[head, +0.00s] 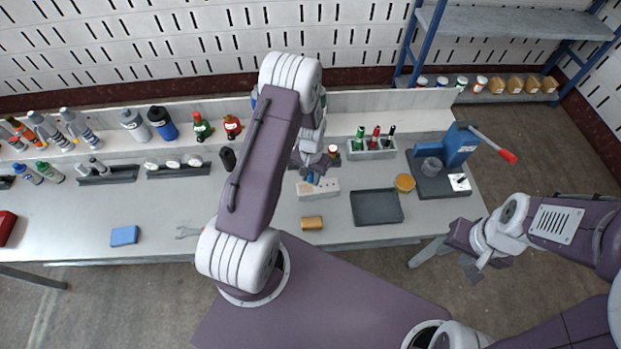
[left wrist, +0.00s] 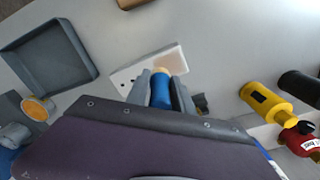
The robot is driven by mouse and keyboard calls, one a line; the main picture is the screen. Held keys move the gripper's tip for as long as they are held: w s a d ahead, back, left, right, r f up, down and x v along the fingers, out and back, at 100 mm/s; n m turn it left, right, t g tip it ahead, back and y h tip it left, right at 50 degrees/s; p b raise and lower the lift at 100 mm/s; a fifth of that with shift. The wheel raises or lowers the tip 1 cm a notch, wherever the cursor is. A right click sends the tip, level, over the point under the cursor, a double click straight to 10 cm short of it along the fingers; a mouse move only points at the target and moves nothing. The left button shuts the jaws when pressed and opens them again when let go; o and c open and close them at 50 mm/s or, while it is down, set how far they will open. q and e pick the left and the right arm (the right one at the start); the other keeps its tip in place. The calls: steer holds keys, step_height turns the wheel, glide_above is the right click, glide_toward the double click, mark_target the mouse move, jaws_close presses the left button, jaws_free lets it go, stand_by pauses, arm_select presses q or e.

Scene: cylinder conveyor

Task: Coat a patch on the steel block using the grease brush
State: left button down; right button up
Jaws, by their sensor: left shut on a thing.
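The steel block (head: 318,194) is a pale slab with small dark holes, lying on the bench in the middle. It also shows in the left wrist view (left wrist: 124,80), where part of its top has a faint pinkish tint. My left gripper (head: 312,180) is over the block, shut on the blue handle of the grease brush (left wrist: 160,92). The brush's tan end points at the block; I cannot tell whether it touches. My left arm hides part of the bench in the head view. My right gripper (head: 485,268) is empty off the bench's right front, its fingers apart.
A dark tray (head: 377,222) lies right of the block, and a tan sponge-like block (head: 312,223) in front. A grey holder (head: 371,154) with several coloured tools stands behind. A blue press (head: 458,146) with a red-tipped lever stands at right. Bottles line the back left.

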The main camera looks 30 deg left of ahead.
arm_select(q)
step_height(320, 180, up, 4)
steer(key=shift+w+d+f+p, duration=0.1)
steer(key=shift+f+p, duration=0.15)
steer(key=shift+p, duration=0.9)
steer(key=shift+r+p, duration=0.4)
steer(key=shift+r, duration=0.2)
